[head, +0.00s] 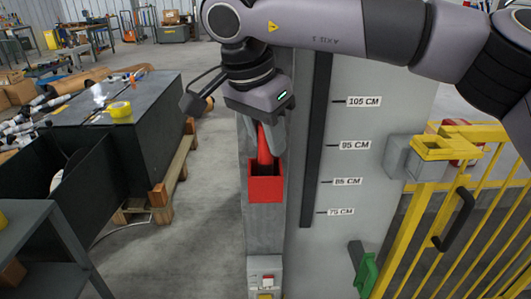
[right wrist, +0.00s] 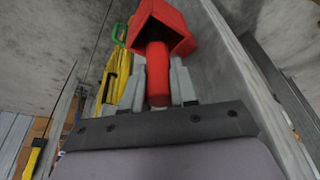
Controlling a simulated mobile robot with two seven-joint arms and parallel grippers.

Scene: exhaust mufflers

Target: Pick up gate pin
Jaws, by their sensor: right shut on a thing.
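The gate pin (head: 264,147) is a red cylinder. Its lower part is hidden inside the open-topped red holder (head: 265,188) on the grey post. My right gripper (head: 265,132) points down above the holder and is shut on the pin's upper part. In the right wrist view the red pin (right wrist: 158,75) runs between the two grey fingers into the red holder (right wrist: 172,18). I cannot tell how deep the pin sits in the holder. My left gripper is not in view.
A grey panel with height marks (head: 350,145) stands right of the post. A yellow gate (head: 470,180) with a yellow-topped socket (head: 432,150) is farther right. A small switch box (head: 266,281) sits low on the post. A dark bench (head: 120,115) stands left.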

